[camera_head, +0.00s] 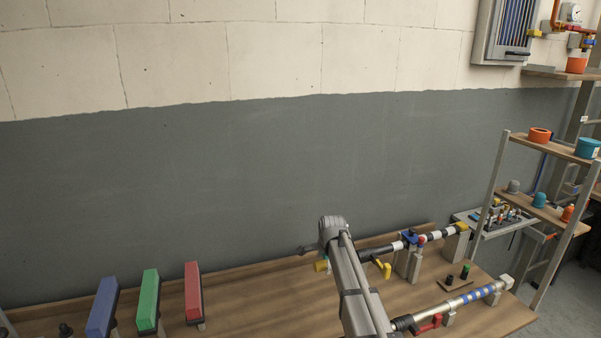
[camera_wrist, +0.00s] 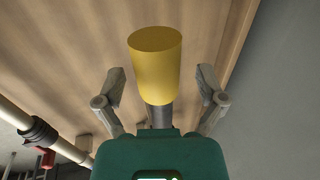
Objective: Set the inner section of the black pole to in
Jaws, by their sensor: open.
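The black pole (camera_head: 434,236) with white bands lies level on grey stands towards the back of the workbench. Its left part is hidden behind my arm. A yellow end piece (camera_head: 321,266) shows at the left of my arm, in line with the pole. In the wrist view a yellow cylinder (camera_wrist: 154,70) on a thin grey rod (camera_wrist: 161,115) appears to be this end piece. My gripper (camera_head: 309,250) is open, with its fingers (camera_wrist: 160,82) apart on either side of the yellow cylinder and not visibly touching it.
A blue clamp (camera_head: 410,238) and a yellow lever (camera_head: 385,269) are by the pole. A silver pole (camera_head: 462,303) with blue bands and a red lever (camera_head: 428,326) lies in front. Blue, green (camera_head: 148,300) and red blocks stand left. The wall (camera_head: 180,190) is close behind.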

